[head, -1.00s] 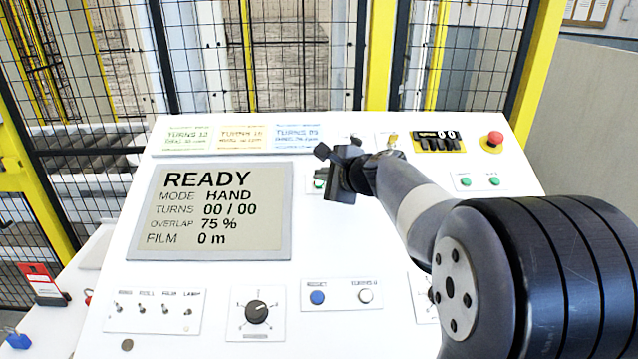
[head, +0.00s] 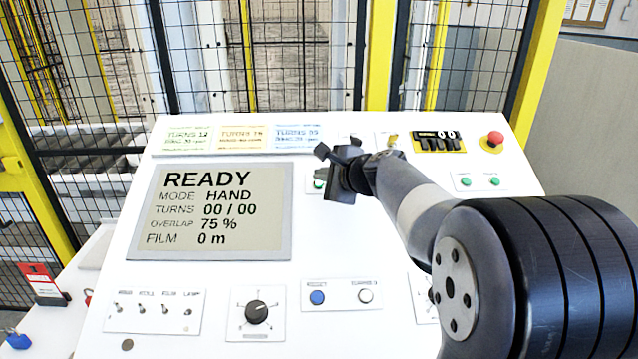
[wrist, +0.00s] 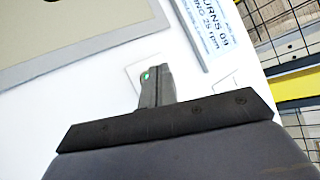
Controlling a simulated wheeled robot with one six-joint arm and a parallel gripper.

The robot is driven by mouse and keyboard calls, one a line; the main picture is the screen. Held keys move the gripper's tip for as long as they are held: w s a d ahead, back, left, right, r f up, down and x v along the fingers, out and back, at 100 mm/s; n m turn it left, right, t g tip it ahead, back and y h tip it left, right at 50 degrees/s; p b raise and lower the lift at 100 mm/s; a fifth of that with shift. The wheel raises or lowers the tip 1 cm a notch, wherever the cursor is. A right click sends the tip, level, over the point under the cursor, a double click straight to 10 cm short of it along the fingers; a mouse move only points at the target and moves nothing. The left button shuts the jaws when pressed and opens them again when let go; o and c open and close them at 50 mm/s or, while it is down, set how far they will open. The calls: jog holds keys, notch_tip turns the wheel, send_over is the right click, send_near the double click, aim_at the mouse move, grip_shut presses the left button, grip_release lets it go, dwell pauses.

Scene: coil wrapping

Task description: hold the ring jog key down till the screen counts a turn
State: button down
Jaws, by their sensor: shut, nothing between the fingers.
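The screen (head: 215,212) reads READY, MODE HAND, TURNS 00 / 00, OVERLAP 75 %, FILM 0 m. A green key (head: 319,184) on a white plate shows at the left edge of my gripper (head: 340,182) in the head view; its label is hidden. In the wrist view, the shut, empty fingers of my gripper (wrist: 154,84) are over the green key (wrist: 146,76), which shows at their tips. I cannot tell whether the tips touch the key or whether it is pressed.
Two more green buttons (head: 480,182) and a red emergency knob (head: 492,140) are at the right. A blue button (head: 317,297), a white button (head: 365,296), a rotary knob (head: 256,312) and toggle switches (head: 154,310) line the lower panel. Cards (head: 243,138) stand along the top.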

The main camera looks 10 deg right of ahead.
jog(key=shift+w+f+b, duration=0.2)
jog(key=shift+f+b, duration=0.2)
